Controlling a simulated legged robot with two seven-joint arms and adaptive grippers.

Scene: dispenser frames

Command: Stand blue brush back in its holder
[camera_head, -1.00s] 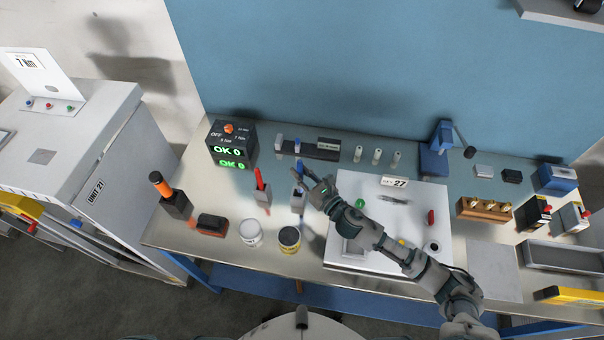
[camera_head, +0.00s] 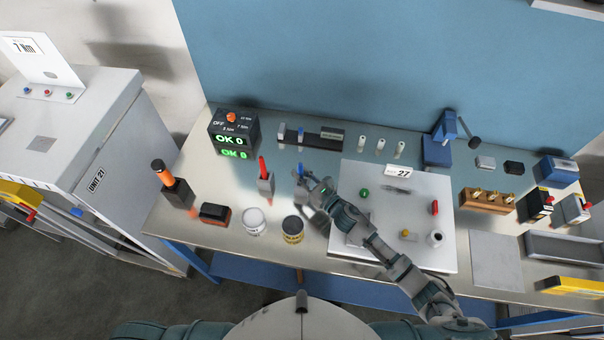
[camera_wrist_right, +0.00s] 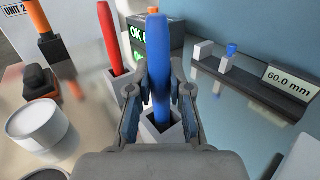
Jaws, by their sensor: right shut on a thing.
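The blue brush (camera_wrist_right: 158,75) stands nearly upright between the fingers of my right gripper (camera_wrist_right: 158,108) in the right wrist view. The gripper is shut on it. Its lower end meets the open top of a grey square holder (camera_wrist_right: 161,136) and looks to be inside it; how deep it sits is hidden. In the head view only the top of the blue brush (camera_head: 301,169) shows, beside my right gripper (camera_head: 306,190), which covers most of the holder. My left gripper is not in view.
A red brush (camera_head: 263,166) stands in its own holder just left. A white pot (camera_head: 254,222) and a yellow-banded can (camera_head: 292,230) stand in front. An orange-handled tool (camera_head: 163,172) stands further left. The white board (camera_head: 440,262) lies right, beneath my right arm.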

